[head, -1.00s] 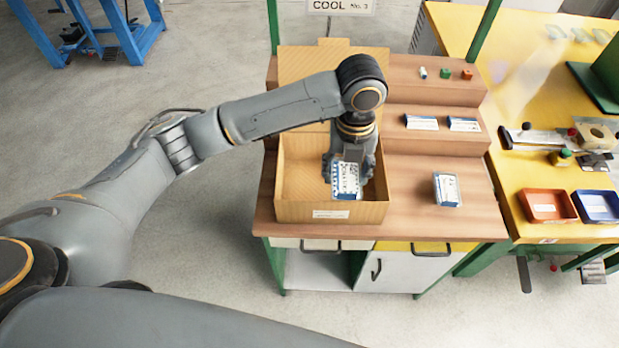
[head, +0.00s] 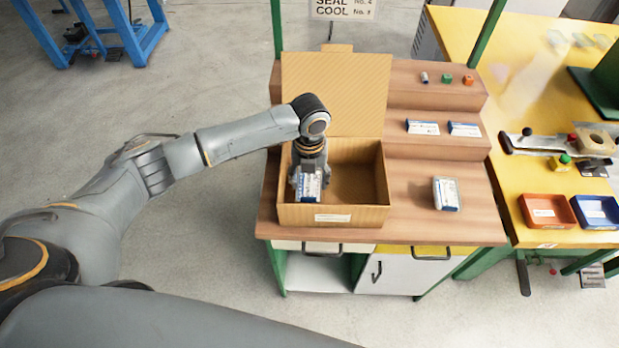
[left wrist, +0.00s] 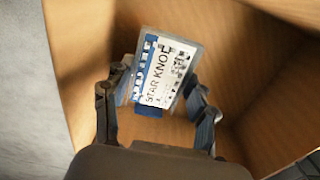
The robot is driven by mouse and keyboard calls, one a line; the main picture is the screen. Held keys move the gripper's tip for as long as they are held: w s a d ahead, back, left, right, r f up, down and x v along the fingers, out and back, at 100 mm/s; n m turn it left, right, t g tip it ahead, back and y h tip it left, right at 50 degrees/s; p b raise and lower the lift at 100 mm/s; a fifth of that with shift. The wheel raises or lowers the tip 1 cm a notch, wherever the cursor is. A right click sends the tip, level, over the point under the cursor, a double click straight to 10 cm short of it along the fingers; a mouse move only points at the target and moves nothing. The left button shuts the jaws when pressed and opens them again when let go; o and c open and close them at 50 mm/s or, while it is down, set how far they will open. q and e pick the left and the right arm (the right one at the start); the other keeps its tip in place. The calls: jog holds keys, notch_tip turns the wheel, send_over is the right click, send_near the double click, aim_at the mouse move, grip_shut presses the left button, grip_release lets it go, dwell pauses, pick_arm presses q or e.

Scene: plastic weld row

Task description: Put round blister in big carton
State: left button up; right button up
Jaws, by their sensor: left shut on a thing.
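The big carton (head: 358,214) stands open on the wooden bench, its flap raised at the back. My left gripper (head: 308,182) is at the carton's left side, pointing down into its opening. It is shut on a blister pack (head: 311,190) with a blue and white card. In the left wrist view the pack (left wrist: 166,72) reads "STAR KNO…" and sits tilted between the two fingers (left wrist: 163,92), over the carton's inside (left wrist: 255,65). Whether the pack touches the carton floor I cannot tell. My right gripper is not in view.
Another blister pack (head: 446,194) lies on the bench (head: 415,222) right of the carton. Two flat blue-white packs (head: 423,128) (head: 464,129) lie on the step behind. An orange tray (head: 547,211) and a blue tray (head: 597,212) are on the yellow table. The carton's right half looks empty.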

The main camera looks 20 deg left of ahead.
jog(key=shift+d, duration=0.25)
pick_arm(q)
jog(key=shift+f, duration=0.2)
jog(key=o, duration=1.1)
jog(key=shift+c, duration=0.2)
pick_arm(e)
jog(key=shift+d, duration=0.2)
pick_arm(q)
notch_tip(320, 180, up, 12)
jog(key=shift+r, duration=0.2)
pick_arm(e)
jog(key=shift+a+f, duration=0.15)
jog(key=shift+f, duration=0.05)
pick_arm(q)
jog(key=shift+f, duration=0.1)
